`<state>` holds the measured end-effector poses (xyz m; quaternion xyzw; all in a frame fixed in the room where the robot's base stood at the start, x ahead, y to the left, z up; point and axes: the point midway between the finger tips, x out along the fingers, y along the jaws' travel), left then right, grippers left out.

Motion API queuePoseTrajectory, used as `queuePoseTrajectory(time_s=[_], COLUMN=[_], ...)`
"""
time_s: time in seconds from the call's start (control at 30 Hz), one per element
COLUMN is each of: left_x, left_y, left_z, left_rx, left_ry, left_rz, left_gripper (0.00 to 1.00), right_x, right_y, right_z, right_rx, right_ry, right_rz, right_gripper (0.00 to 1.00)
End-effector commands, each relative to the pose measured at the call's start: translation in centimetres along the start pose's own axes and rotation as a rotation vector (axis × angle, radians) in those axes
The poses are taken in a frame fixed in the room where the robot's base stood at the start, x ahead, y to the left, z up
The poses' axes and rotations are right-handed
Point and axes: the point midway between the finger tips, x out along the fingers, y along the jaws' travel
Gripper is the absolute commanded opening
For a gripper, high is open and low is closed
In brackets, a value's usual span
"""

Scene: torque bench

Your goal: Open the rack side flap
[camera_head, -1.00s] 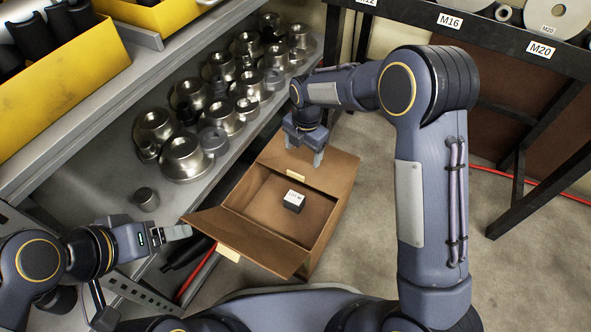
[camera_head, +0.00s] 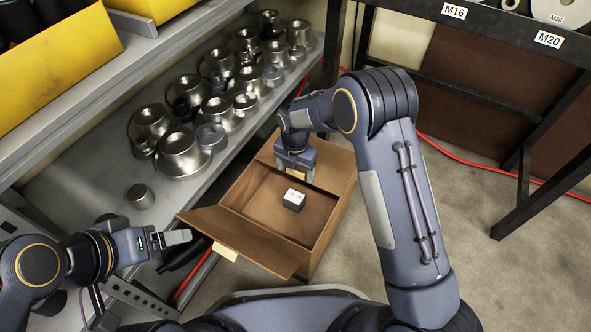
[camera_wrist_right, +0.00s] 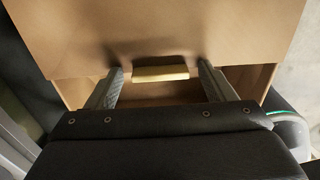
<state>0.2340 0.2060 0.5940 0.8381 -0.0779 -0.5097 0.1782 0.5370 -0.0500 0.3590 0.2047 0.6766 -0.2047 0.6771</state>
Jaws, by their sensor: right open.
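An open-topped cardboard box (camera_head: 325,225) stands below the shelf. One flap (camera_head: 235,238) is folded outward at its near-left side, with a pale tab (camera_head: 225,252) on its edge. My right gripper (camera_head: 297,170) is open at the far end of the box, fingers pointing down. In the right wrist view, its fingers (camera_wrist_right: 163,80) are apart, one on each side of a yellowish tab (camera_wrist_right: 160,73) at the edge of a brown cardboard panel (camera_wrist_right: 165,35). Whether they touch it is unclear. My left gripper (camera_head: 178,237) hangs left of the near flap; its jaw gap is not clear.
A small dark block with a white label (camera_head: 293,200) lies inside the box. A grey shelf (camera_head: 80,195) with several metal sockets (camera_head: 181,150) is at the left. A black rack (camera_head: 480,30) with size labels stands at the back right.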

Motion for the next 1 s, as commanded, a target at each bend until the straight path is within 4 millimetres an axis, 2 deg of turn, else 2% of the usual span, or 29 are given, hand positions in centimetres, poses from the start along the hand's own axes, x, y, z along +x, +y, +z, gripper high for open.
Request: queuePoseTrajectory(time_s=[0.07, 0.57, 0.77, 1.0], left_x=[0.0, 0.0, -0.5, -2.6], left_y=[0.0, 0.0, 0.2, 1.2], left_z=[0.0, 0.0, -0.2, -1.3], left_rx=[0.0, 0.0, 0.0, 0.0], left_ry=[0.0, 0.0, 0.0, 0.0], left_rz=[0.0, 0.0, 0.0, 0.0], left_gripper=[0.76, 0.76, 0.76, 0.76], right_x=[-0.1, -0.1, -0.5, -2.8], right_y=[0.0, 0.0, -0.1, -0.1], right_z=[0.0, 0.0, 0.1, 0.7], right_rx=[0.0, 0.001, 0.003, 0.007], right_ry=[0.0, 0.001, 0.018, 0.125], right_rz=[0.0, 0.0, 0.0, 0.003], right_gripper=[0.76, 0.13, 0.13, 0.13])
